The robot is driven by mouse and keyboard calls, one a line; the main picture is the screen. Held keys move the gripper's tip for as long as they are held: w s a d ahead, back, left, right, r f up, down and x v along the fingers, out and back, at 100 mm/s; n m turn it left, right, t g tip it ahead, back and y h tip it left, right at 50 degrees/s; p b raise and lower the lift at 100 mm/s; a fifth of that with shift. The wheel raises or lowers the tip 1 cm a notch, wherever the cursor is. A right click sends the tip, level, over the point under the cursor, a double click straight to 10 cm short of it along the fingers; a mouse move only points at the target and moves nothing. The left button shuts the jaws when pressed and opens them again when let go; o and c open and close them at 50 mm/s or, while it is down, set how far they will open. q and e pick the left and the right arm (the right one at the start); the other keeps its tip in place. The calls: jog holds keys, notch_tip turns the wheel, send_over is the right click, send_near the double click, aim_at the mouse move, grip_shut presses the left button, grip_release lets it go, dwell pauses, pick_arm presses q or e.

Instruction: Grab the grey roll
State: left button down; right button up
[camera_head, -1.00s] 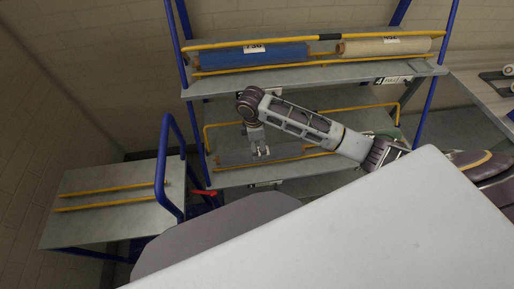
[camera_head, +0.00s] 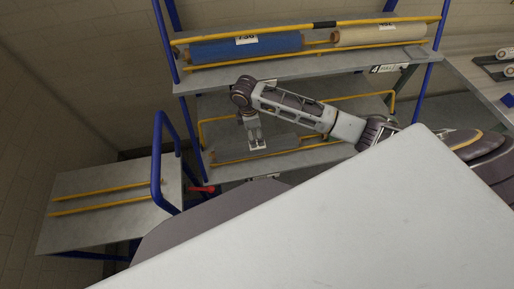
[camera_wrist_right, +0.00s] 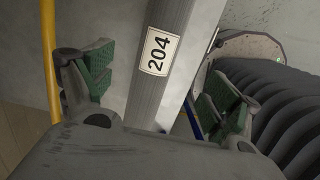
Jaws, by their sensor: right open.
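The grey roll (camera_head: 228,150) lies on the lower shelf of the rack, partly hidden behind my right gripper. In the right wrist view the grey roll (camera_wrist_right: 181,28) carries a white "204" label (camera_wrist_right: 158,51) and runs between my open fingers. My left gripper is not in view.
A blue roll (camera_head: 245,48) and a cream roll (camera_head: 378,35) lie on the upper shelf (camera_head: 290,70), above my right arm. Yellow rails edge the shelves. A grey cart (camera_head: 105,185) with a blue handle stands at left. A table (camera_head: 470,75) is at right.

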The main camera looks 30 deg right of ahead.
aim_at(257, 144)
jog(key=f, duration=0.5)
jog(key=shift+s+d+f+b, duration=0.15)
jog(key=shift+d+f+b, duration=0.15)
jog(key=shift+f, duration=0.5)
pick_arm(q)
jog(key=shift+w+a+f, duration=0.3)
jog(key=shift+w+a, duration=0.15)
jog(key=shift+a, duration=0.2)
pick_arm(e)
jog(key=shift+f, duration=0.1)
jog(key=shift+d+f+b, duration=0.2)
jog(key=shift+f+b, duration=0.1)
jog(key=shift+f, duration=2)
jog(key=shift+d+f, duration=0.1)
jog(key=shift+f, duration=0.15)
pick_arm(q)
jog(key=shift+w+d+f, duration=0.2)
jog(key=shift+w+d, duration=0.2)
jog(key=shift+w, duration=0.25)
